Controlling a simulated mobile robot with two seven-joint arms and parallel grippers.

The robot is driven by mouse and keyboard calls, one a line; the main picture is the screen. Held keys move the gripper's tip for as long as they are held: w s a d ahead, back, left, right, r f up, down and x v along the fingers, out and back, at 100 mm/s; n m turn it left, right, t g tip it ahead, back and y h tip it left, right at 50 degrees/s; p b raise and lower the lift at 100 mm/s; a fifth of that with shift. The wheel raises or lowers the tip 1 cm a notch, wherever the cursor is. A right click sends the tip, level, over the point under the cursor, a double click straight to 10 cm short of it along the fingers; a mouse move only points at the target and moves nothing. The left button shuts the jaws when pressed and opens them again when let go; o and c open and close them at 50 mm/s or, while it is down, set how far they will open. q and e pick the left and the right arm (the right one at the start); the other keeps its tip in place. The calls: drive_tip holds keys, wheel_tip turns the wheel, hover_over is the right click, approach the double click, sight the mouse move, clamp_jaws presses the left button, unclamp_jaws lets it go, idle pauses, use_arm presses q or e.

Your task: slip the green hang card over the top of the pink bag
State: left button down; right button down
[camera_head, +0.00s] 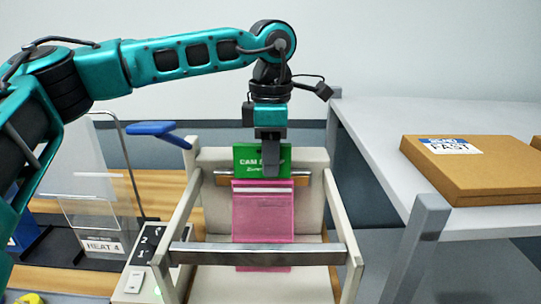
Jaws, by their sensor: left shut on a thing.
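The pink bag (263,218) hangs upright in the middle of a pale frame, behind the frame's front metal bar. A white stripe runs across it near its top. The green hang card (246,155) with white lettering is upright at the bag's top edge, and its lower edge meets the top of the bag in the picture. I cannot tell whether the card is around the bag's top or only behind or above it. My left gripper (271,172) points down and is shut on the card, hiding its right-middle part. My right gripper is not in view.
The pale frame (344,243) has side posts and a metal front bar (262,254). A grey shelf (385,150) with a cardboard box (480,170) stands at right. A clear panel (85,180), a blue lever (152,128) and a switch box (135,280) are at left.

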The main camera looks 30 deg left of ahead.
sight(271, 179)
use_arm(q)
drive_tip(key=shift+f, duration=0.15)
idle(0.5)
drive_tip(key=shift+f+b, duration=0.65)
drive_tip(key=shift+f, duration=0.1)
drive_tip(key=shift+f, duration=0.1)
drive_tip(key=shift+f+b, duration=0.5)
drive_tip(key=shift+f, duration=0.15)
drive_tip(key=shift+f+b, duration=0.4)
drive_tip(key=shift+f, duration=0.2)
idle(0.5)
drive_tip(key=c, duration=0.9)
unclamp_jaws()
drive_tip(key=shift+s+r, duration=0.1)
drive_tip(key=shift+r, duration=0.1)
